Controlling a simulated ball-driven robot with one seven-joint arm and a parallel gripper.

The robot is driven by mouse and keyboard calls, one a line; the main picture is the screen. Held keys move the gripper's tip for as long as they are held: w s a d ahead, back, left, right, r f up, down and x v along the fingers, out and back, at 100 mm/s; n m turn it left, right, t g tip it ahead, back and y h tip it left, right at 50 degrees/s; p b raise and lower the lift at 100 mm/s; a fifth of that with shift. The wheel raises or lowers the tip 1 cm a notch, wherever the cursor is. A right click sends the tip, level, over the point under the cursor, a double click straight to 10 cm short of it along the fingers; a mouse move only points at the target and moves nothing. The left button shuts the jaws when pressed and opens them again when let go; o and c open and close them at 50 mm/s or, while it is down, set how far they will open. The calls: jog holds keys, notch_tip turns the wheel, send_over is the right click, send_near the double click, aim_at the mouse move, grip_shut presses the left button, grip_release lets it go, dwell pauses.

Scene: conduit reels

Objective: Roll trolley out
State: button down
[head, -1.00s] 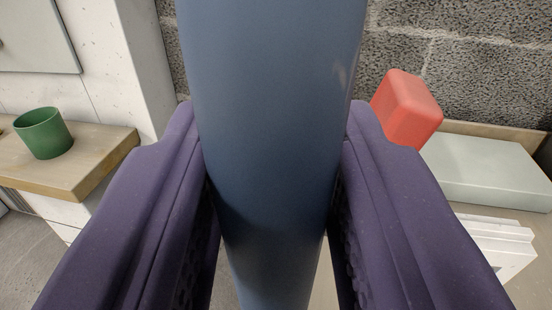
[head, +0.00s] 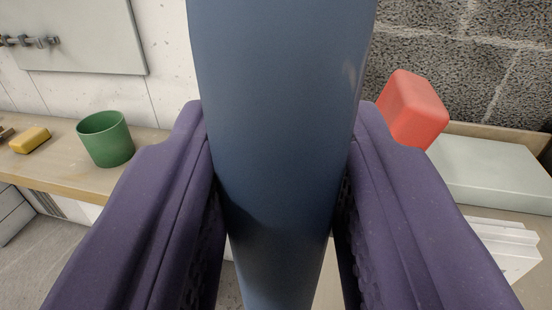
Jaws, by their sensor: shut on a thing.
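My gripper (head: 281,140), with two dark purple fingers, is shut on a thick blue-grey bar (head: 283,60). The bar runs from the top of the view down between the fingers and looks like the trolley's handle. A red block (head: 411,108) shows just beyond the right finger, partly hidden by it. A pale grey-green box (head: 492,172) lies right of it on a wooden surface (head: 500,134), which seems to be part of the trolley. The trolley's wheels and most of its body are out of sight or hidden behind the fingers and bar.
A wooden bench (head: 62,172) at the left bears a green cup (head: 105,140) and a yellow block (head: 30,140). A grey wall panel (head: 75,35) with hooks hangs above it. A rough block wall (head: 460,60) stands behind at the right. Grey floor (head: 45,265) shows lower left.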

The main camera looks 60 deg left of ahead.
jog(key=shift+s+a, duration=0.25)
jog(key=shift+s, duration=0.1)
jog(key=c, duration=0.9)
grip_release()
jog(key=p+v, duration=0.2)
jog(key=v, duration=0.5)
jog(key=shift+s+d, duration=0.2)
jog(key=shift+d, duration=0.15)
